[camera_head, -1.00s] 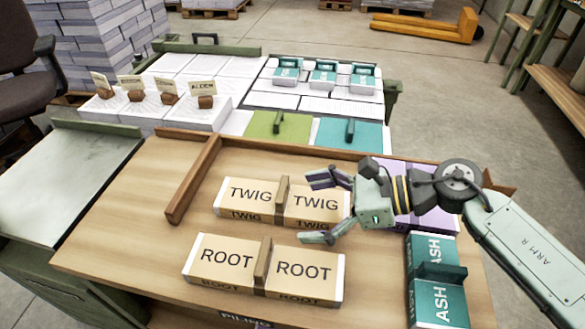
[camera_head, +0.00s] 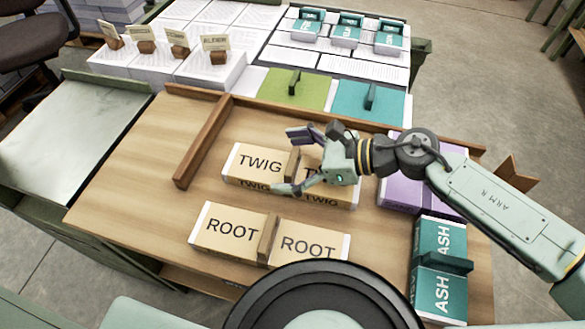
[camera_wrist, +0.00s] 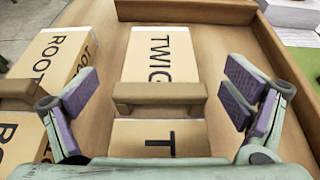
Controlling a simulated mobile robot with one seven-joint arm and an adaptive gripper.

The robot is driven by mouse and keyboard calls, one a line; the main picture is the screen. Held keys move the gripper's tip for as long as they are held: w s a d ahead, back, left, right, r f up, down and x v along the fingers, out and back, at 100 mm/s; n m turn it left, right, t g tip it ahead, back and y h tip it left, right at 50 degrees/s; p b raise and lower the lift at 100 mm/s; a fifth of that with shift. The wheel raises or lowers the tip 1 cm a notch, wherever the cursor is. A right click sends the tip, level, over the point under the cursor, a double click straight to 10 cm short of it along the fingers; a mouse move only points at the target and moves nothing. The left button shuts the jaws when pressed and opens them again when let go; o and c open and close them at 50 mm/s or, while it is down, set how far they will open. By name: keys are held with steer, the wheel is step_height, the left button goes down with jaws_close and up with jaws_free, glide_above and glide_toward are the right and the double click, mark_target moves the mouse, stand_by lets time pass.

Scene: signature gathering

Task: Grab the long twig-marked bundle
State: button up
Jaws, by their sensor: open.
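The long TWIG bundle (camera_head: 256,164) is a tan block with white ends, lying on the wooden table. A wooden grip (camera_head: 292,163) stands up across its middle. My gripper (camera_head: 289,162) is open at the bundle's middle, and it hides part of the right half in the head view. In the wrist view, the grip (camera_wrist: 160,93) lies between the two spread fingers, with the bundle's printed top (camera_wrist: 160,55) beyond it. Both fingers appear clear of the grip; no contact shows.
The tan ROOT bundle (camera_head: 230,230) lies close in front. The teal ASH bundle (camera_head: 428,289) and a purple bundle (camera_head: 400,190) lie to the right. A wooden rail (camera_head: 203,140) stands at the left. Green (camera_head: 290,88) and teal boards lie behind the back rail.

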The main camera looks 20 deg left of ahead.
steer(key=shift+x, duration=1.3)
steer(key=shift+c, duration=0.5)
steer(key=c, duration=1.8)
